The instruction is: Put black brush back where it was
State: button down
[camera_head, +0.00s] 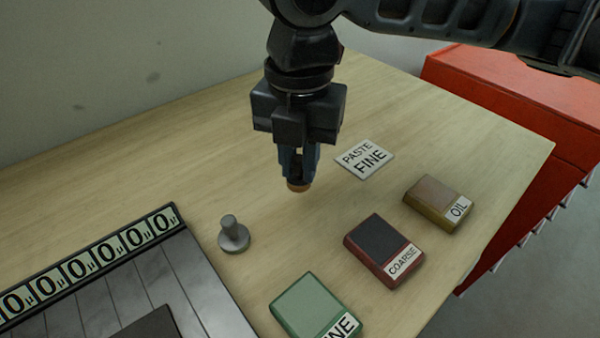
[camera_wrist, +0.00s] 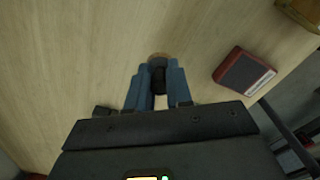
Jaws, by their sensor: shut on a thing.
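My gripper (camera_head: 298,168) is shut on a small dark piece with a brown-orange lower end (camera_head: 298,187), which I take to be the black brush. It is held upright above the wooden table, left of the "PASTE FINE" card (camera_head: 364,159). In the wrist view, the blue fingers of my gripper (camera_wrist: 158,82) stand on both sides of the dark brush (camera_wrist: 159,76). Most of the brush is hidden between the fingers. I cannot tell whether its lower end touches the table.
A grey knobbed piece (camera_head: 233,236) stands at lower left. A green box (camera_head: 314,308), a red "COARSE" box (camera_head: 382,248) and a yellow-brown "OIL" box (camera_head: 438,202) line the right side. A dark slatted tray with labels (camera_head: 180,262) lies at left. The table's back is clear.

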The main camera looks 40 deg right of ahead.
aim_at(300, 176)
jog(key=shift+f, duration=1.65)
jog(key=shift+f, duration=0.1)
jog(key=shift+f, duration=0.15)
jog(key=c, duration=1)
grip_release()
notch_tip(300, 176, up, 12)
jog(key=shift+r+p, duration=0.25)
jog(key=shift+p, duration=0.05)
